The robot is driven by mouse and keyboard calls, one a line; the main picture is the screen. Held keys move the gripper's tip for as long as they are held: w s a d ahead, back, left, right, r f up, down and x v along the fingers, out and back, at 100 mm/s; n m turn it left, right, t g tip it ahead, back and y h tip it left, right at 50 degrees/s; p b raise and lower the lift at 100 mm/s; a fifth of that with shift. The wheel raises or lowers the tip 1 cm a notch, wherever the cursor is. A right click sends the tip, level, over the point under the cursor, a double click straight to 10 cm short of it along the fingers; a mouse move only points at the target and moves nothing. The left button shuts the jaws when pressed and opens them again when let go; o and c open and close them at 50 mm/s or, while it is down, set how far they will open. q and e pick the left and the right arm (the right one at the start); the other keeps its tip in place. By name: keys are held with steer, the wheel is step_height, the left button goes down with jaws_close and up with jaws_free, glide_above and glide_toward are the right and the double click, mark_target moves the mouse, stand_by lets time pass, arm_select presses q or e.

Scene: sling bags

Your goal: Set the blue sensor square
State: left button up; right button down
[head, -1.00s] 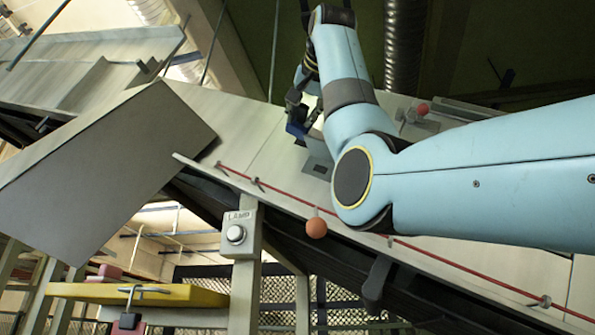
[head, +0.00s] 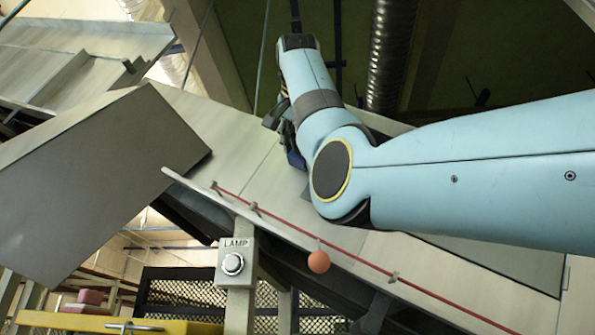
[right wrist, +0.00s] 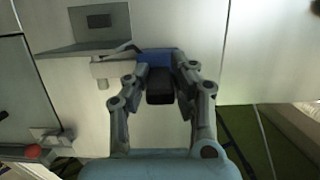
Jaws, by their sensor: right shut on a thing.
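The blue sensor (right wrist: 158,55) is a small blue block with a black face, in the right wrist view. My right gripper (right wrist: 161,78) is shut on it, one finger on each side. A grey bracket (right wrist: 112,69) lies right beside the sensor on the left; I cannot tell whether they are joined. In the head view, the sensor (head: 296,158) shows as a blue patch beside my right gripper (head: 284,125), largely hidden by my arm. I cannot tell how square it stands to the conveyor. My left gripper is out of view.
A sloping pale conveyor (head: 262,165) runs beneath my arm. A red cord (head: 350,258) with an orange ball (head: 319,262) hangs along its near edge. A lamp button box (head: 233,262) and a large grey panel (head: 95,180) stand at left.

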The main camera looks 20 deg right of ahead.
steer(key=c, duration=1.1)
jaws_free()
steer(key=v, duration=1.2)
steer(key=shift+f, duration=0.1)
